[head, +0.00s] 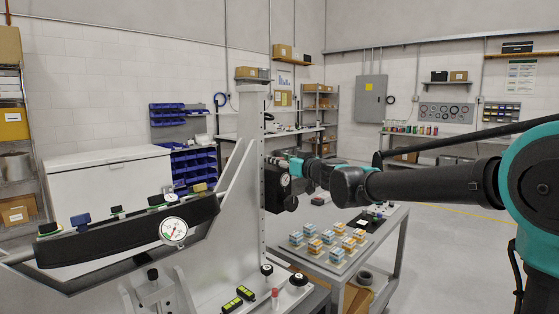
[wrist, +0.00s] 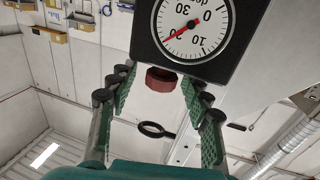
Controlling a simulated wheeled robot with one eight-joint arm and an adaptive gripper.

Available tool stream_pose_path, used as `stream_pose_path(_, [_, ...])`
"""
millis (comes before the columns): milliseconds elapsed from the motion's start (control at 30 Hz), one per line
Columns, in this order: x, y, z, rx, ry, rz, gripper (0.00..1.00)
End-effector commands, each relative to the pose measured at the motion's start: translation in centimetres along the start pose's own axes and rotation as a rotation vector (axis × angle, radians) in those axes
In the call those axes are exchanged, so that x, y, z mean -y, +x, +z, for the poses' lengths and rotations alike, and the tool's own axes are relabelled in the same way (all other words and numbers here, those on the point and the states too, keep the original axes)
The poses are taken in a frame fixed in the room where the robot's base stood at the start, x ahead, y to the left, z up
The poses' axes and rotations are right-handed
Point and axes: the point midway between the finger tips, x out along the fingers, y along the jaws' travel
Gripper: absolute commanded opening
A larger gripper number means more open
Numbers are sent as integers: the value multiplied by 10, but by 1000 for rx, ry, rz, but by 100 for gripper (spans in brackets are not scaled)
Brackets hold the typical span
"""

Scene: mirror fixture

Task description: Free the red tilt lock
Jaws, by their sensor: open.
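The red tilt lock is a dark red knob (wrist: 161,80) under a black housing with a white degree dial (wrist: 193,28) in the wrist view. My gripper (wrist: 157,92) is open, with one green-padded finger on each side of the knob. Gaps show between the pads and the knob, so they look apart from it. In the head view my gripper (head: 294,164) reaches in from the right to the black housing (head: 277,188) on the upright grey column (head: 252,130). The knob cannot be made out there.
A long dark beam with a round gauge (head: 173,232) extends left from the column. A table with a tray of small blocks (head: 327,246) stands below my arm. A black ring (wrist: 156,130) shows between my fingers in the wrist view. Open floor lies at the right.

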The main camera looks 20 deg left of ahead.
Motion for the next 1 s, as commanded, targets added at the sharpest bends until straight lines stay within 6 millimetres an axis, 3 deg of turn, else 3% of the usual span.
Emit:
stream_pose_path(367, [0, 4, 0, 0, 0, 0, 48])
stream_pose_path(733, [0, 4, 0, 0, 0, 0, 2])
stream_pose_path(1000, [0, 4, 0, 0, 0, -19, 0])
